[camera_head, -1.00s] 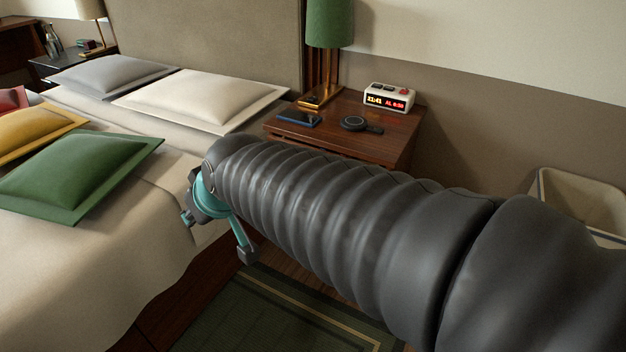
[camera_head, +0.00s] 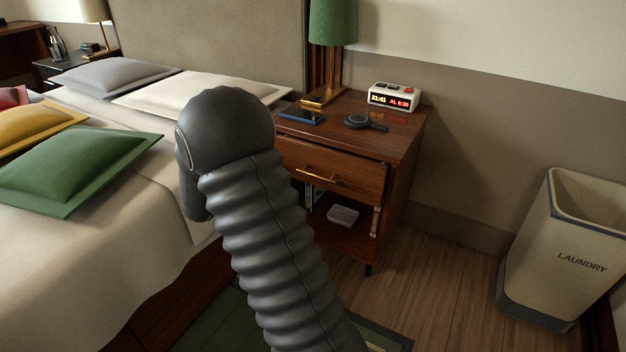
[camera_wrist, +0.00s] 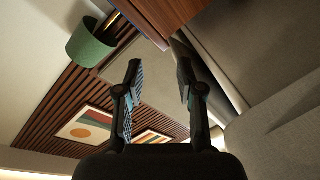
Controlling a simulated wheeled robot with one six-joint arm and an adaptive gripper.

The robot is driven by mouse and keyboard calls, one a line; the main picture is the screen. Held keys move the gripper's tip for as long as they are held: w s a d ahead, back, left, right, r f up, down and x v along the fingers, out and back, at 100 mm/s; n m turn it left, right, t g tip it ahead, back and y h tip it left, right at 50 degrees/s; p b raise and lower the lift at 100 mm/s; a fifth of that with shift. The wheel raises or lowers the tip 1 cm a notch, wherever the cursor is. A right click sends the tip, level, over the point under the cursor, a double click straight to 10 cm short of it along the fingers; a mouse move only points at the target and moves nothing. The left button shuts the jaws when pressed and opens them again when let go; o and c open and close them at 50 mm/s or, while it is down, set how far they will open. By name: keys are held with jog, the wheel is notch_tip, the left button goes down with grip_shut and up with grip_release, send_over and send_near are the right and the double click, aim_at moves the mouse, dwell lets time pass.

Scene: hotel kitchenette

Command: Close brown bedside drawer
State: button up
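The brown bedside table (camera_head: 405,150) stands right of the bed in the head view. Its drawer (camera_head: 350,178) has a brass bar handle (camera_head: 317,176) on the front. The drawer front seems to stand slightly proud of the cabinet, but I cannot tell how far; my arm hides its left end. My gripper (camera_wrist: 159,68) shows in the wrist view with its two fingers apart and nothing between them. It is hidden behind my arm in the head view. A reddish-brown wooden surface (camera_wrist: 172,14), probably the bedside table, lies beyond the fingertips at the top.
A laundry bin (camera_head: 560,255) stands at right, with clear floor (camera_head: 440,285) between.

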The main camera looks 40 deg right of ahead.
jog(key=s+d+f+g+h, duration=0.3)
jog(key=f+g, duration=0.1)
jog(key=f, duration=0.2)
jog(key=g+h+b, duration=0.1)
jog(key=g+h, duration=0.2)
jog(key=g, duration=0.2)
send_near(316, 176)
jog(key=d, duration=0.3)
jog(key=d+r, duration=0.1)
jog(key=d, duration=0.6)
jog(key=shift+w+r+b, duration=0.15)
jog(key=shift+r+b, duration=0.1)
jog(key=shift+b, duration=0.1)
grip_shut()
